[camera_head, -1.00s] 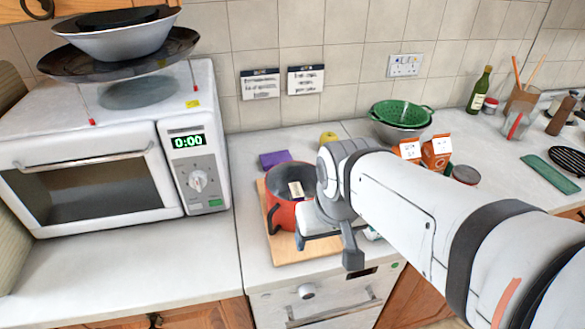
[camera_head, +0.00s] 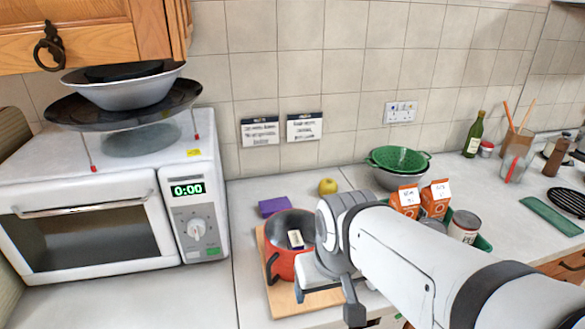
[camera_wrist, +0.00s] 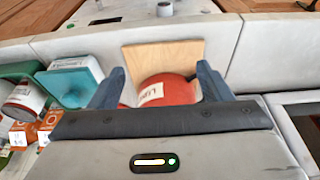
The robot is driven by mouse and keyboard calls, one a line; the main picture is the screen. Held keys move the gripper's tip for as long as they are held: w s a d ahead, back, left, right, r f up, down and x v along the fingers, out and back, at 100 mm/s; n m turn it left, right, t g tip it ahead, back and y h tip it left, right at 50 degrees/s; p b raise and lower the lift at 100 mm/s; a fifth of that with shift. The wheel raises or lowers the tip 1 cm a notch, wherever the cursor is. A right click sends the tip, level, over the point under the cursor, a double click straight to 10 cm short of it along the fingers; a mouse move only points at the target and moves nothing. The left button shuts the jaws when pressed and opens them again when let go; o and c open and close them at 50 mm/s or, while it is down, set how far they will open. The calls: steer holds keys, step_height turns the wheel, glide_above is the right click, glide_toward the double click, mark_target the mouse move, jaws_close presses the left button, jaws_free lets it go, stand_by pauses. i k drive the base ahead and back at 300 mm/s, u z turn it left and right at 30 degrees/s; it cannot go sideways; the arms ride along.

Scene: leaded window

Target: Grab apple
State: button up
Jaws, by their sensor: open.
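The apple (camera_head: 328,186) is small and yellow. It sits on the worktop near the tiled wall in the head view, behind the red pot and clear of my gripper. I do not see it in the wrist view. My gripper (camera_wrist: 160,80) is open, with its two blue-grey fingers apart. Between and beyond the fingers is the red pot (camera_wrist: 172,88), and nothing is held. In the head view my gripper (camera_head: 318,293) is low at the front of the pot, partly hidden by my arm.
The red pot (camera_head: 281,266) stands on a wooden board (camera_head: 283,302) in front of the apple. A purple block (camera_head: 274,206) lies left of the apple. A green colander (camera_head: 399,158) and orange cartons (camera_head: 405,201) stand to its right. The microwave (camera_head: 90,215) is at left.

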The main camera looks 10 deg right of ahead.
mark_target(327, 185)
steer(key=u, duration=2.25)
steer(key=k, duration=0.7)
steer(key=z, duration=2.15)
steer(key=i, duration=0.5)
steer(key=z, duration=0.1)
